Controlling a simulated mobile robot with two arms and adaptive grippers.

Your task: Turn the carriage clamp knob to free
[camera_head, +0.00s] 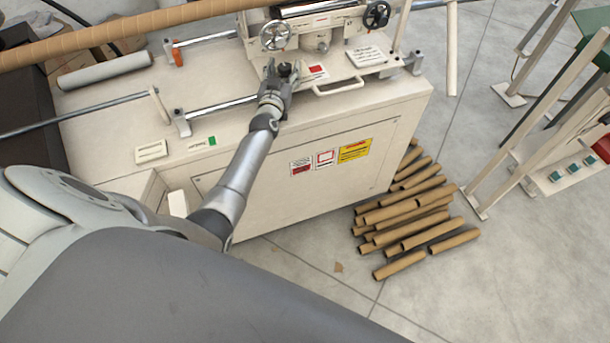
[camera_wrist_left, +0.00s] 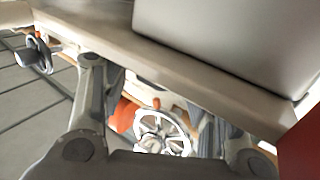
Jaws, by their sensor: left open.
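My left gripper (camera_head: 279,72) is open at the front of the cream machine carriage (camera_head: 300,50). A dark knob (camera_head: 285,69) shows between its fingers in the head view, next to a red-marked label (camera_head: 317,71). It looks like the clamp knob, but I cannot tell whether the fingers touch it. In the left wrist view both fingers of the gripper (camera_wrist_left: 155,120) are spread apart. A spoked silver handwheel (camera_wrist_left: 163,132) shows between them there. That handwheel also stands just above the gripper in the head view (camera_head: 275,36). My right gripper is out of view.
A black handwheel (camera_head: 377,15) is at the carriage's right. A looped handle (camera_head: 339,87) lies just right of my gripper. A steel rail (camera_head: 220,107) runs to the left. Cardboard tubes (camera_head: 410,215) lie on the floor at right. A long brown tube (camera_head: 120,30) crosses the upper left.

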